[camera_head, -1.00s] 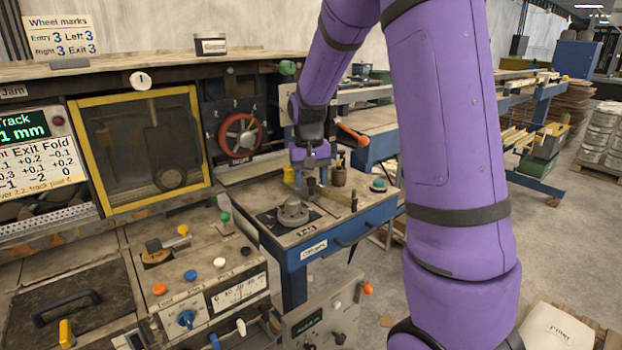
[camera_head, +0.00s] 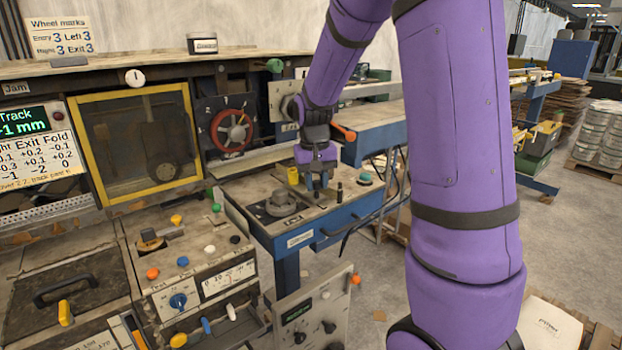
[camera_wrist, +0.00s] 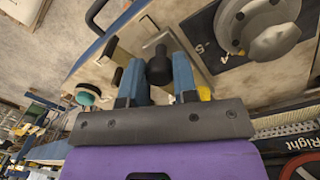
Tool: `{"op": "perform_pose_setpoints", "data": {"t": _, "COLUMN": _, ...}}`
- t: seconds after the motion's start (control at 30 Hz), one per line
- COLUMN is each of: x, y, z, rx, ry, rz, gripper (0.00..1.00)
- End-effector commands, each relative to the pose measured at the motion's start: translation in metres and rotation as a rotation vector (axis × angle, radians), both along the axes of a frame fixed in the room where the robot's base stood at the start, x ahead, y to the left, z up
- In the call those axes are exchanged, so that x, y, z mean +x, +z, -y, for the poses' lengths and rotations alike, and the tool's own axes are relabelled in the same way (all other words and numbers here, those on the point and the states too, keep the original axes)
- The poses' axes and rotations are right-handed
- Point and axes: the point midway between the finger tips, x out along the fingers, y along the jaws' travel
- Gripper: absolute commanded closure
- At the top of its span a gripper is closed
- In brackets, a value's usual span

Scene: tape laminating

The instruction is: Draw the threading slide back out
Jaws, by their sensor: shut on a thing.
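My gripper (camera_head: 318,187) is low over the blue-edged side table (camera_head: 292,241), its fingers pointing down. In the wrist view, the blue fingers of my gripper (camera_wrist: 156,66) are shut on a black knob (camera_wrist: 158,72), which I take for the handle of the threading slide. A round grey metal hub (camera_head: 280,203) on a dark plate sits left of my gripper.
A yellow part (camera_head: 293,175) stands just behind my gripper, left of it. The machine with the yellow-framed window (camera_head: 138,143) and red handwheel (camera_head: 232,130) is at left.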

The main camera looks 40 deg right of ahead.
Motion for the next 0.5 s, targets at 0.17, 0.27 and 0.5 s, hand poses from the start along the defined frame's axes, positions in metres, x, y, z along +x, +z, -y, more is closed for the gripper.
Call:
{"op": "perform_pose_setpoints", "data": {"t": 0.17, "x": -0.026, "y": 0.001, "z": 0.001, "rx": 0.0, "ry": -0.001, "rz": 0.001, "gripper": 1.0}}
{"op": "perform_pose_setpoints", "data": {"t": 0.27, "x": -0.043, "y": 0.001, "z": 0.002, "rx": -0.001, "ry": -0.001, "rz": 0.002, "gripper": 1.0}}
{"op": "perform_pose_setpoints", "data": {"t": 0.5, "x": -0.069, "y": 0.001, "z": 0.003, "rx": 0.0, "ry": 0.0, "rz": 0.003, "gripper": 1.0}}
